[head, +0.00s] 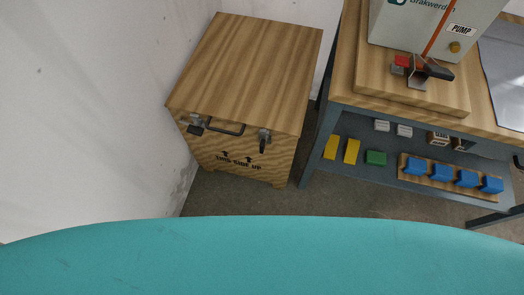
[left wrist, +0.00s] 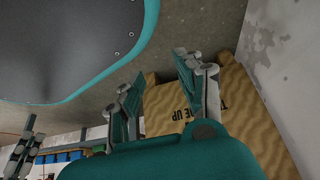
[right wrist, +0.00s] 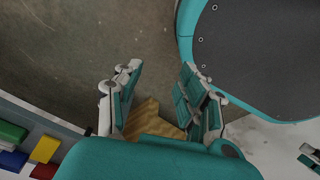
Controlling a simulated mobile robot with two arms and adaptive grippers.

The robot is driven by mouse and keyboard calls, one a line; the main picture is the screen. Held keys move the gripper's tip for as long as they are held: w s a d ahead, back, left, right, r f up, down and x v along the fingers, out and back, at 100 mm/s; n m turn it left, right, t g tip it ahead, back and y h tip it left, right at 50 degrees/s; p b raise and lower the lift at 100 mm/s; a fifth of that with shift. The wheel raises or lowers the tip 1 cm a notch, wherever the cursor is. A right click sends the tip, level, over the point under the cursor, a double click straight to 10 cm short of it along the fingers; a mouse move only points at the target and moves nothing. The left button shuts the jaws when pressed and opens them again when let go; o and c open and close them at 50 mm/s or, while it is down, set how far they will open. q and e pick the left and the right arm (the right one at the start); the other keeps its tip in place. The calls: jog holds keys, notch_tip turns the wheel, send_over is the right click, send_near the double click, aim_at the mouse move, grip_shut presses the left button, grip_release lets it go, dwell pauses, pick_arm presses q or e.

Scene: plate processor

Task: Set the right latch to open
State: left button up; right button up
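A wooden crate (head: 245,65) with a closed lid stands on the floor against the wall in the head view. The right latch (head: 264,140) is a small metal piece on its front near the right corner; its exact setting is too small to tell. The left latch (head: 196,125) is near the left corner. Neither gripper shows in the head view. My left gripper (left wrist: 158,70) is open and empty, with the crate (left wrist: 235,95) beyond its fingers. My right gripper (right wrist: 160,70) is open and empty, with a wooden patch (right wrist: 145,113), apparently the crate, beyond it. No latch is clear in the wrist views.
A dark handle (head: 226,129) sits between the latches. A workbench (head: 325,125) stands right of the crate, with a pump device (head: 425,25) on top and coloured blocks (head: 376,157) on its lower shelf. Bare floor (head: 230,195) lies before the crate. The wall is close on the left.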

pick_arm(q)
jog(key=w+d+r+t+h+b, duration=0.1)
jog(key=w+d+r+t+b, duration=0.1)
jog(key=w+d+t+b, duration=0.25)
pick_arm(e)
jog(key=w+a+r+t+b, duration=0.1)
jog(key=w+a+r+b, duration=0.1)
jog(key=w+r+b, duration=0.5)
pick_arm(q)
jog(key=t+h+b, duration=0.2)
jog(key=t+b, duration=0.1)
jog(key=t, duration=0.5)
send_near(261, 150)
jog(key=v, duration=0.6)
jog(key=shift+n, duration=0.4)
jog(key=b+x, duration=0.2)
jog(key=x, duration=1.4)
jog(key=shift+r, duration=0.1)
jog(key=shift+w+d, duration=0.15)
jog(key=shift+w, duration=0.45)
pick_arm(e)
notch_tip(261, 150, up, 11)
jog(key=w+t, duration=0.1)
jog(key=w, duration=0.1)
jog(key=shift+w+d+r+t, duration=0.15)
jog(key=shift+w+d+t, duration=0.15)
jog(key=shift+w, duration=0.05)
pick_arm(q)
grip_shut()
